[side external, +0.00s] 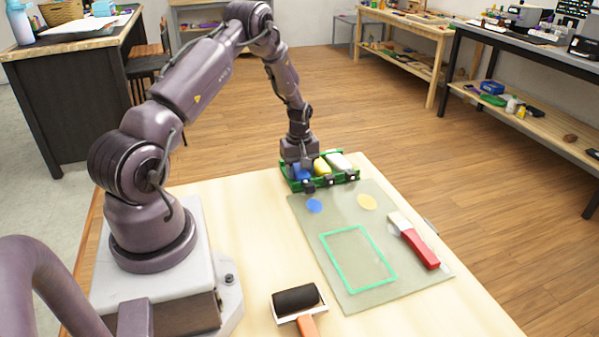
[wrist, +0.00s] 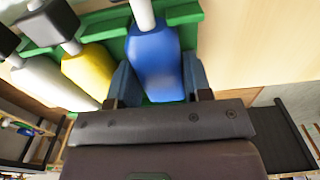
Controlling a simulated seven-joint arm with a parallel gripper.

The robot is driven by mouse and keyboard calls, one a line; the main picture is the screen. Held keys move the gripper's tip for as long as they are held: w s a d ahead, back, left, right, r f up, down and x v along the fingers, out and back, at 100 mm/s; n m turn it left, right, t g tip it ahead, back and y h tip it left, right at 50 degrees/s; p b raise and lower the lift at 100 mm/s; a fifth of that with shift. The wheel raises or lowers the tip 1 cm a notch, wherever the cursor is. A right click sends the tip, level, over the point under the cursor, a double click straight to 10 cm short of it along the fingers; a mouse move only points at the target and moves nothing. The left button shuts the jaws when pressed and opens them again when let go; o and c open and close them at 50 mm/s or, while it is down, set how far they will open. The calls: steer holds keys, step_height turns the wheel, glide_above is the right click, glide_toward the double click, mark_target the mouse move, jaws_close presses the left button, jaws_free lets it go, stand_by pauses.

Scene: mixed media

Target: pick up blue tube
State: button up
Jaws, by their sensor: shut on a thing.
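The blue tube (wrist: 155,62) lies in a green rack (side external: 321,182) at the far edge of the table. It also shows in the side external view (side external: 302,173), partly hidden under my gripper. My gripper (wrist: 160,82) is over the rack, with one finger on each side of the blue tube's body, and is shut on it. The tube's white neck points away from the gripper in the wrist view. I cannot tell from these frames whether the tube is clear of the rack.
A yellow tube (side external: 321,167) and a white tube (side external: 340,161) sit beside the blue one in the rack. A greenish mat (side external: 375,290) holds paint dabs, a green rectangle outline and a red-handled scraper (side external: 414,240). A black roller (side external: 297,300) lies near the front edge.

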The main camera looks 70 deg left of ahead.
steer(key=shift+r, duration=0.1)
steer(key=shift+r, duration=0.25)
step_height(320, 180, up, 2)
steer(key=shift+r, duration=0.1)
steer(key=s+d+r, duration=0.9)
steer(key=s+r, duration=0.1)
steer(key=w+d+f+m+t+y, duration=0.1)
steer(key=w+d+f+m, duration=0.15)
steer(key=w+d, duration=0.5)
steer(key=w+d+f+m+t+y, duration=0.1)
steer(key=w+d+f+m+y, duration=0.1)
steer(key=w+d+m, duration=0.5)
steer(key=shift+w+a+f+n, duration=0.15)
steer(key=shift+w+f+n, duration=0.2)
steer(key=shift+f+n, duration=0.4)
steer(key=shift+w+a+f+n, duration=0.1)
steer(key=shift+w+f+n, duration=0.3)
steer(key=shift+f, duration=0.5)
steer(key=shift+w+a+f+n, duration=0.15)
steer(key=shift+w+f+n, duration=0.15)
steer(key=shift+f+n, duration=0.45)
steer(key=shift+f, duration=0.1)
